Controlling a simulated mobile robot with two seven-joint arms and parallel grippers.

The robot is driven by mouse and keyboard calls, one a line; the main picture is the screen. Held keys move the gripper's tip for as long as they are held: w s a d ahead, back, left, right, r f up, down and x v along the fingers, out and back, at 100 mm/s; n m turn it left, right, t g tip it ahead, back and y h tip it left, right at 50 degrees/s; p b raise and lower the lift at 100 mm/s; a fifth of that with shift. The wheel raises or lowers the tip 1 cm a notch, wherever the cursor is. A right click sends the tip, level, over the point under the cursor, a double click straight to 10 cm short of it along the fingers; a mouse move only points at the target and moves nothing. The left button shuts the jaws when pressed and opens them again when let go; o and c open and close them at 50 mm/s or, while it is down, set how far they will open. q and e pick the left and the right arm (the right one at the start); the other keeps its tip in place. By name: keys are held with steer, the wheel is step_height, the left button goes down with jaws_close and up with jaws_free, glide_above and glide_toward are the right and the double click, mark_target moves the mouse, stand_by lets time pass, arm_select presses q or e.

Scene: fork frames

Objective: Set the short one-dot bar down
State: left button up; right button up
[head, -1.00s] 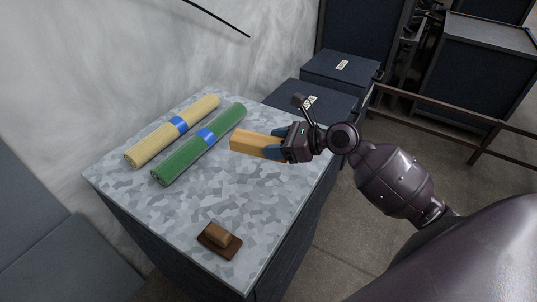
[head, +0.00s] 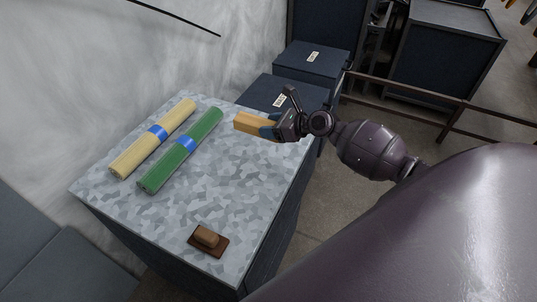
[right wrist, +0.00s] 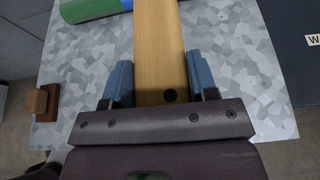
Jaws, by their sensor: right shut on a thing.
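The short one-dot bar (head: 254,124) is a plain, light wooden piece. My right gripper (head: 272,128) is shut on it near one end. In the right wrist view the bar (right wrist: 159,45) lies between the two blue fingers of the gripper (right wrist: 160,85), with one dark dot near the gripper body. The bar points left, over the far right part of the speckled grey tabletop (head: 225,215), right of the green roll's far end. I cannot tell whether it touches the top. My left gripper is not in view.
A cream roll (head: 135,158) and a green roll (head: 160,172), each with a blue band, lie side by side on the left. A brown block on a dark base (head: 208,240) sits near the front. Dark labelled boxes (head: 310,65) stand behind. The middle of the top is clear.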

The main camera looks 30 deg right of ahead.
steer(key=b, duration=0.2)
glide_above(271, 163)
step_height(271, 163, down, 7)
steer(key=shift+w, duration=0.1)
steer(key=shift+f, duration=0.8)
step_height(271, 163, down, 3)
steer(key=shift+f+b, duration=0.15)
steer(key=shift+b, duration=0.6)
steer(key=shift+f, duration=0.2)
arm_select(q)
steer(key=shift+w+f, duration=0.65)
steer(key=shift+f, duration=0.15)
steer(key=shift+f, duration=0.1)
arm_select(e)
steer(key=shift+f, duration=0.15)
steer(key=o, duration=1)
